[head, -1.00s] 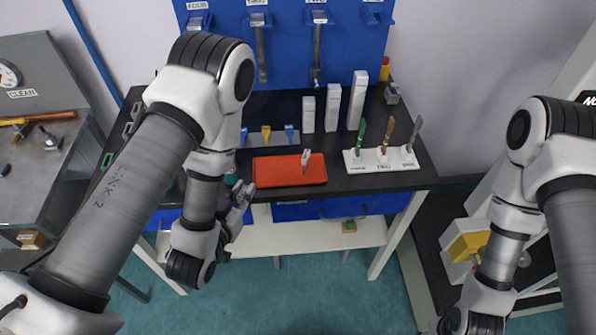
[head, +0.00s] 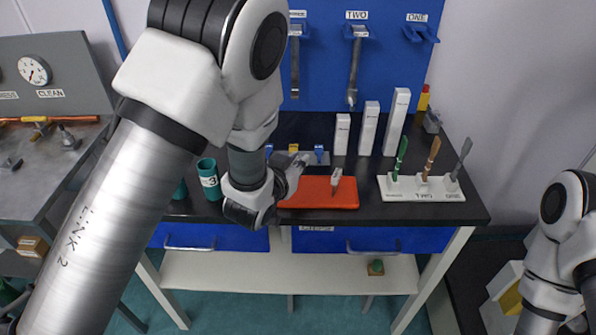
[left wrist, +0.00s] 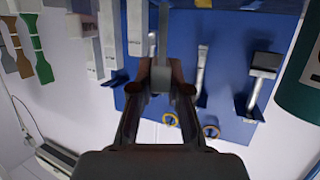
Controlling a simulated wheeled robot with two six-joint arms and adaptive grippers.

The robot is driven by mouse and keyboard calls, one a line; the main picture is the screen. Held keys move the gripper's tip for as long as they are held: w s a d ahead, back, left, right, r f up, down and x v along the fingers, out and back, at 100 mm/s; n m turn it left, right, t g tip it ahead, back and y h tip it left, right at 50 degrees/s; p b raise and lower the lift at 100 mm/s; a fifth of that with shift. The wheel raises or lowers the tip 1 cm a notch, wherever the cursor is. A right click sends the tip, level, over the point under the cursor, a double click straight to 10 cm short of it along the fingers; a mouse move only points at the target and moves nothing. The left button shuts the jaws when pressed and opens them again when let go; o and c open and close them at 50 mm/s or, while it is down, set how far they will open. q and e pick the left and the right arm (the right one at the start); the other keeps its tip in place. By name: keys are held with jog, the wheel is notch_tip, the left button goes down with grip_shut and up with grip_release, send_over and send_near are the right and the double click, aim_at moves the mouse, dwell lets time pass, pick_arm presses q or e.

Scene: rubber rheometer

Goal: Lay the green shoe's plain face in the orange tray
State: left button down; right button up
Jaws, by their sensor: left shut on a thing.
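The orange tray (head: 300,200) lies flat on the dark bench top in the head view, with a small pale and brown thing (head: 336,182) in it. My left gripper is at the tray's left end, mostly hidden behind my own wrist in the head view. In the left wrist view my left gripper (left wrist: 161,80) is shut on a thin grey piece (left wrist: 163,35) that shows between and beyond its fingertips. I cannot tell what that piece is. I cannot make out a green shoe for certain. My right gripper is out of view.
A white rack (head: 412,192) with green, brown and grey handled tools stands right of the tray. White blocks (head: 368,128) stand behind it. Teal cups (head: 208,178) stand to the left. A small green block (head: 376,267) sits on the lower shelf. A blue panel (head: 325,80) rises behind.

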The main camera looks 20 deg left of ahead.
pick_arm(q)
notch_tip(320, 180, down, 3)
jog(key=shift+w+f, duration=0.25)
jog(key=shift+f, duration=0.2)
jog(key=c, duration=1.1)
grip_release()
jog(key=shift+c, duration=0.2)
